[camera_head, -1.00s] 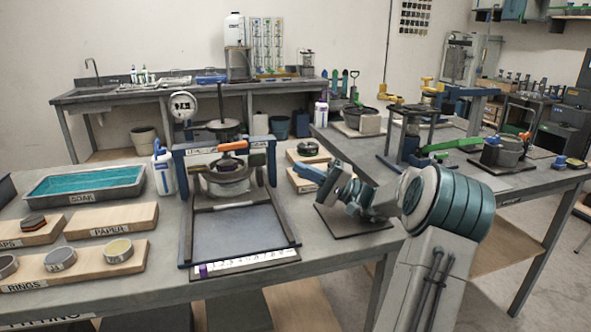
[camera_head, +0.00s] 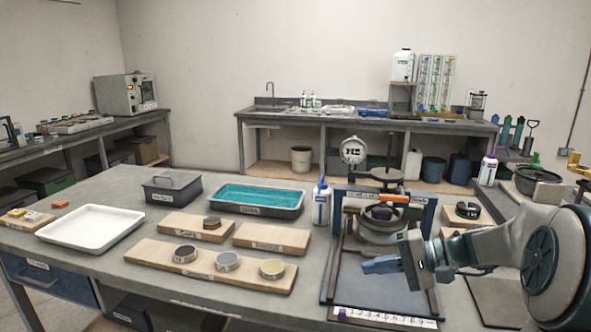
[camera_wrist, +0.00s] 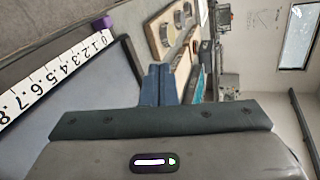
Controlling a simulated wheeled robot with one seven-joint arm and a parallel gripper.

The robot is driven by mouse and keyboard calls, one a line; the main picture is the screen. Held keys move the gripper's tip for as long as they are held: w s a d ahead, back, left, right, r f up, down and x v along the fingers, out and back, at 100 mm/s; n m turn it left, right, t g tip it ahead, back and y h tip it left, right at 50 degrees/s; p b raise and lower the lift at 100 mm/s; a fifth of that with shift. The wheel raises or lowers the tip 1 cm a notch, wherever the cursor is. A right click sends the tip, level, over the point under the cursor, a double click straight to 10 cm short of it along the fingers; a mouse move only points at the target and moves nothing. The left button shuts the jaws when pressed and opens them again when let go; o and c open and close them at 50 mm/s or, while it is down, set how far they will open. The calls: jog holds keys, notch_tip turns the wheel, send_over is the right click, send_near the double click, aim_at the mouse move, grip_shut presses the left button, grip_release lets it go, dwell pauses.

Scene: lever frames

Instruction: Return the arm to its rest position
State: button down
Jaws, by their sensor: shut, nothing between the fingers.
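My gripper (camera_head: 381,265) is at the right of the head view, held over the framed dark plate (camera_head: 365,284) of the lever frame. Its blue fingers point left, are closed together and hold nothing. In the wrist view the two blue fingers (camera_wrist: 158,86) lie side by side. My arm reaches in from the right edge. The lever frame (camera_head: 420,212) has blue uprights, an orange-handled bar, a round pot and a dial gauge (camera_head: 354,151) behind it.
A white ruler strip (camera_head: 385,317) runs along the plate's front edge; it also shows in the wrist view (camera_wrist: 52,80). To the left are a board with several rings (camera_head: 151,251), a teal soak tray (camera_head: 257,212), a white tray (camera_head: 64,238) and a bottle (camera_head: 321,204).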

jog(key=s+a+r+n+g+h+p, duration=0.1)
jog(key=s+a+g+h+p, duration=0.1)
jog(key=s+a+h+p, duration=0.3)
jog(key=s+a+n+g+h, duration=0.1)
jog(key=s+h, duration=0.1)
jog(key=s, duration=0.5)
jog(key=s+d+r+n+t+h+p, duration=0.2)
jog(key=s+d+r+h+p, duration=0.2)
jog(key=s, duration=0.4)
jog(key=shift+n+h+p, duration=0.4)
jog(key=shift+h+p, duration=0.25)
jog(key=shift+h, duration=0.35)
